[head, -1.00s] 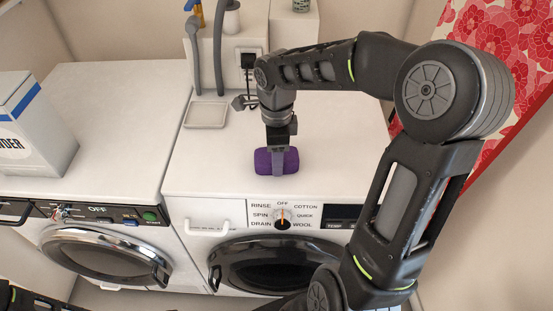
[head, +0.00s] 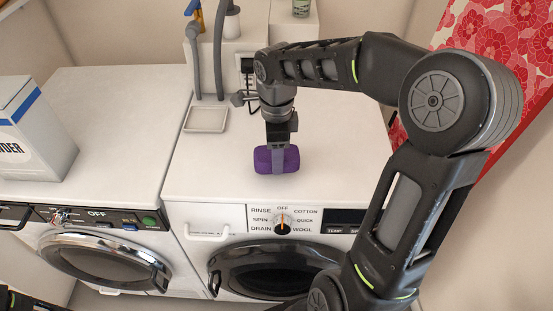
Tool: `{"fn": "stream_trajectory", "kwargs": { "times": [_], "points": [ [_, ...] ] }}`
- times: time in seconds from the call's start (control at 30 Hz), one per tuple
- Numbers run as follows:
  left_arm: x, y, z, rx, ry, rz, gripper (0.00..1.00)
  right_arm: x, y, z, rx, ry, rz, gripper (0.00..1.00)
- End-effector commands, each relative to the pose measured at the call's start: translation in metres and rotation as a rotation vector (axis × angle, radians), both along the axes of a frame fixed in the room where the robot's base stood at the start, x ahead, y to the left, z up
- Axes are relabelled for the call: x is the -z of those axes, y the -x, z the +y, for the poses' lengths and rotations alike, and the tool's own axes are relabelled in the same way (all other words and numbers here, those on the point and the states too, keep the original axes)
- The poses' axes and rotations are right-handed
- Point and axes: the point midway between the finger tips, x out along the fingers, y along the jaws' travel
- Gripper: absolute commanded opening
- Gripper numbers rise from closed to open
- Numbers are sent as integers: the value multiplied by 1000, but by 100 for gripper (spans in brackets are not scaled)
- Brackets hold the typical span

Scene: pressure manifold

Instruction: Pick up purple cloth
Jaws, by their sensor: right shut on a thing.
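The purple cloth (head: 291,160) is a small folded block on top of the right-hand washing machine, near its front edge. My right gripper (head: 278,165) points straight down over the cloth and is shut on it, with a finger across its front face. The far finger is hidden behind the cloth. I cannot tell whether the cloth touches the machine top or is slightly above it. My left gripper is not clearly in view; only a dark piece of my left arm shows at the bottom left corner.
The white machine top (head: 345,150) is clear around the cloth. A small white tray (head: 206,119) lies at the back left of it. Grey hoses and a wall socket stand behind. A powder box (head: 35,130) stands on the left machine. A red floral board (head: 500,60) leans at the right.

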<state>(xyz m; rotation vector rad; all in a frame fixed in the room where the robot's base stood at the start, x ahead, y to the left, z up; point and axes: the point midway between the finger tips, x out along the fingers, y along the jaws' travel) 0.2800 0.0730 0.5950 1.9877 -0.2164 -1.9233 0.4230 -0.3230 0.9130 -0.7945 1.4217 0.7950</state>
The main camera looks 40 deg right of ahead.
Motion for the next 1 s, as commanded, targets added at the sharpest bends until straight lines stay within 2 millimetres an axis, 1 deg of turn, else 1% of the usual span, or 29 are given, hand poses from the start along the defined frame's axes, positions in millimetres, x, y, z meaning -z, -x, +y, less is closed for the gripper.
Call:
{"fn": "stream_trajectory", "kwargs": {
  "times": [0.03,0.2,0.3,0.4,0.53,1.0],
  "points": [
    [1,0,0,0,0,0,36,-10,-1,0,0,1,-6,13],
    [2,0,0,0,0,0,36,-44,-1,0,-1,1,-5,13],
    [2,0,0,0,0,0,36,-61,-1,0,0,0,-4,13],
    [2,0,0,0,0,0,36,-72,-1,0,-1,-1,-3,13],
    [2,0,0,0,0,0,36,-77,0,0,-1,0,-1,13],
    [2,0,0,0,0,0,36,-76,0,0,-1,-1,-1,13]
  ]
}}
